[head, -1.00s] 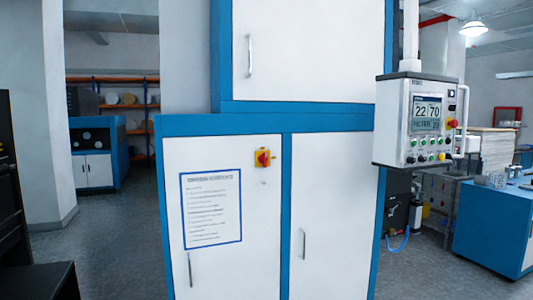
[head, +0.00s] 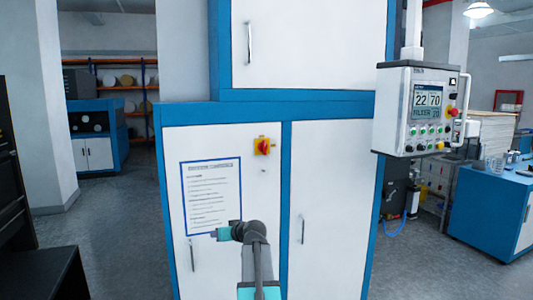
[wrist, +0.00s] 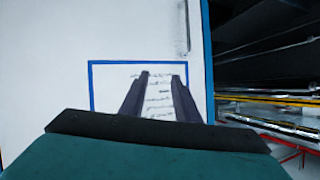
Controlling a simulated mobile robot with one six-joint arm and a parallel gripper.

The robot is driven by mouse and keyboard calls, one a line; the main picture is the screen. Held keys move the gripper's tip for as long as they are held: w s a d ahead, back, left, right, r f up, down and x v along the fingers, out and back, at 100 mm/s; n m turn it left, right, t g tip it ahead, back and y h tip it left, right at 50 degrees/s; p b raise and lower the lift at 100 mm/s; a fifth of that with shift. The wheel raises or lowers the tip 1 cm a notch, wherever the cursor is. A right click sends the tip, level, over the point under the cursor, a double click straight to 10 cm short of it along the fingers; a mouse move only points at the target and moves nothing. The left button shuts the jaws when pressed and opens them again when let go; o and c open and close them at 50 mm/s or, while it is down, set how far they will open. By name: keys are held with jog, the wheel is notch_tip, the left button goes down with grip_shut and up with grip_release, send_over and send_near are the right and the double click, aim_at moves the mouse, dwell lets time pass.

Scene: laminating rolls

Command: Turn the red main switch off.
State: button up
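The red main switch (head: 261,146) is a red knob on a yellow plate, high on the left white cabinet door. Its knob is too small for me to tell its position. My arm rises from the bottom of the head view, its teal wrist part (head: 223,234) in front of the door, below and left of the switch. My fingers cannot be made out there. In the wrist view my gripper (wrist: 159,76) is open, two dark fingers apart with nothing between them. They point toward the blue-framed notice. The switch is not visible in the wrist view.
The blue-framed notice (head: 212,196) is on the same door, left of the switch. A control panel (head: 416,109) hangs at the right with several buttons and a red knob. Dark shelving (head: 35,230) stands at the left. A door handle (head: 303,229) projects from the right door.

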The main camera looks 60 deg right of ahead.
jog(key=s+d+r+t+h, duration=0.1)
jog(key=s+d+r, duration=0.2)
jog(key=r, duration=0.3)
jog(key=s+d+r+h+p, duration=0.1)
jog(key=s+d+r, duration=0.25)
jog(key=r, duration=0.25)
jog(key=s+d+r+t+h, duration=0.1)
jog(key=s+d+r+h, duration=0.15)
jog(key=r, duration=0.35)
jog(key=m+h+p, duration=0.1)
jog(key=h, duration=0.1)
send_near(265, 142)
jog(key=v, duration=0.5)
jog(key=shift+s+a, duration=0.1)
jog(key=shift+s, duration=0.2)
jog(key=shift+w, duration=0.1)
jog(key=p+x, duration=0.4)
jog(key=x, duration=0.7)
jog(key=shift+w+r+p, duration=0.15)
jog(key=shift+p, duration=0.15)
jog(key=shift+p+x, duration=0.35)
jog(key=shift+x, duration=0.85)
grip_shut()
